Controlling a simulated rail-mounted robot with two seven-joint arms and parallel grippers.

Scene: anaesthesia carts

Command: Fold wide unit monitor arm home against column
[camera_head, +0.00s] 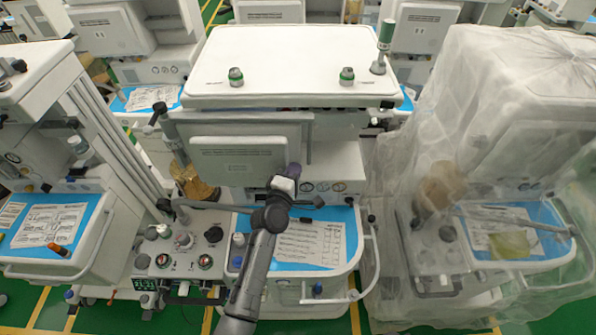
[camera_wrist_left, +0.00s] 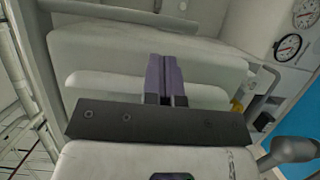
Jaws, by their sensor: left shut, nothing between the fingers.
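The wide unit (camera_head: 290,65) stands in the middle of the head view with a broad white top. Its monitor (camera_head: 238,153), a grey panel with a raised pale back housing, hangs below the top's front edge, left of centre. The arm and joint that carry the monitor cannot be made out clearly. My left gripper (camera_head: 292,172) is shut and empty at the monitor's lower right edge; I cannot tell whether it touches. In the left wrist view its purple fingers (camera_wrist_left: 164,78) are together before a pale panel. My right gripper is not in view.
Below the gripper is a blue worktop (camera_head: 335,215) with a printed sheet (camera_head: 310,243) and a curved rail. A control panel with knobs (camera_head: 180,250) is at its left. A plastic-draped cart (camera_head: 500,150) stands close on the right, another cart (camera_head: 45,225) on the left.

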